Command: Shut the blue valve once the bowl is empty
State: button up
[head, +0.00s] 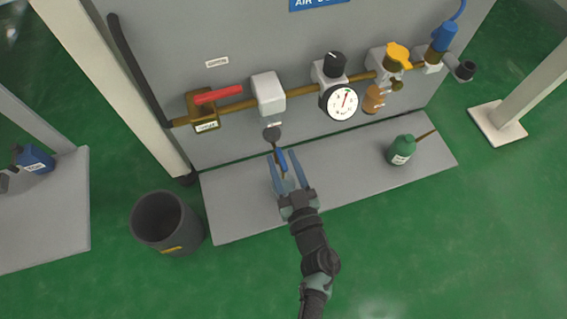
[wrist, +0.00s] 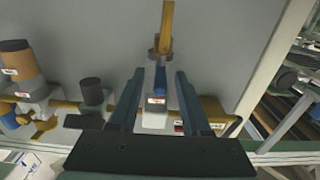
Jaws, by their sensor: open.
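The blue valve handle (head: 281,160) sits on a drain stem below the white filter block (head: 268,92) on the panel. A small dark rounded part (head: 272,134) hangs under that block; I cannot tell whether it is the bowl or holds liquid. My gripper (head: 285,170) is open, its fingers pointing up the panel on either side of the blue handle. In the wrist view the blue handle (wrist: 160,82) appears between the two spread fingers (wrist: 155,90), with a brass part (wrist: 166,28) above it. I cannot tell whether a finger touches the handle.
On the pipe are a red lever (head: 218,94), a gauge (head: 342,101), an amber cup (head: 373,100), a yellow knob (head: 397,54) and a blue part (head: 444,37). A green bottle (head: 401,150) stands on the grey plinth (head: 235,205). A dark bin (head: 166,222) stands left.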

grip_shut()
